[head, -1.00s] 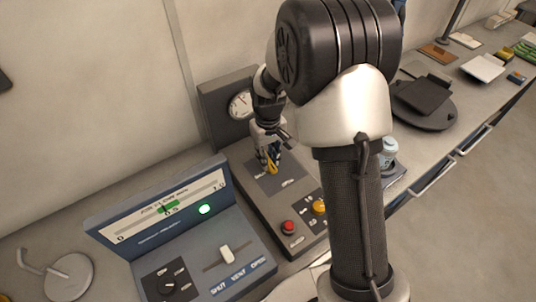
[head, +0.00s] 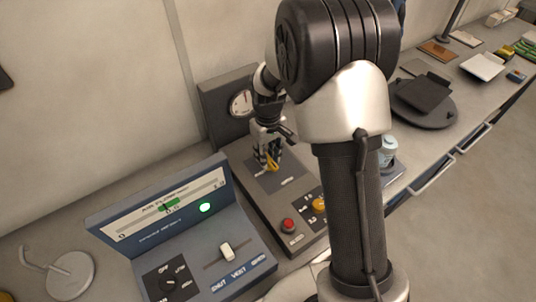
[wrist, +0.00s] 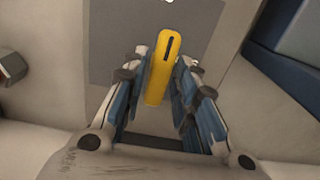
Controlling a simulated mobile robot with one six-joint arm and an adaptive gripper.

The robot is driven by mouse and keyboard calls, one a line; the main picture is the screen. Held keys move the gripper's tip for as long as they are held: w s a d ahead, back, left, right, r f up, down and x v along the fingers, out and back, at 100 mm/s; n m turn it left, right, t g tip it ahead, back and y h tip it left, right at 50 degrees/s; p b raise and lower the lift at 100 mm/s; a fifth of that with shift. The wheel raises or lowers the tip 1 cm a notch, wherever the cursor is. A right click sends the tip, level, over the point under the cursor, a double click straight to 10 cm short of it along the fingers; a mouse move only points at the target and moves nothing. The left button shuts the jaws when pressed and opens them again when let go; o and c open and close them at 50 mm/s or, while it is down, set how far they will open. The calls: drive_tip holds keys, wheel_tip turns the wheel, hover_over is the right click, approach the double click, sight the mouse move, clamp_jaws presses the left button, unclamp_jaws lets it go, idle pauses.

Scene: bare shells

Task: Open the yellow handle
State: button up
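The yellow handle (wrist: 162,72) stands on a grey panel plate; in the wrist view it is a long rounded bar with a dark slot near its top end. In the head view only a small piece of the handle (head: 273,164) shows at my fingertips. My gripper (wrist: 165,75), with blue finger pads, has one finger on each side of the handle. The fingers are partly closed. The left finger is very near the handle or touching it, and a narrow gap shows on the right. My gripper (head: 267,160) points down at the panel in the head view.
The dark console (head: 262,215) carries a round gauge (head: 241,103), a red button (head: 288,225) and a yellow knob (head: 319,204). A blue panel (head: 160,212) with a slider stands at its left. My arm hides part of the bench.

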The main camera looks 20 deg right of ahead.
drive_tip(key=shift+o, duration=0.9)
wheel_tip(320, 180, up, 12)
idle(0.3)
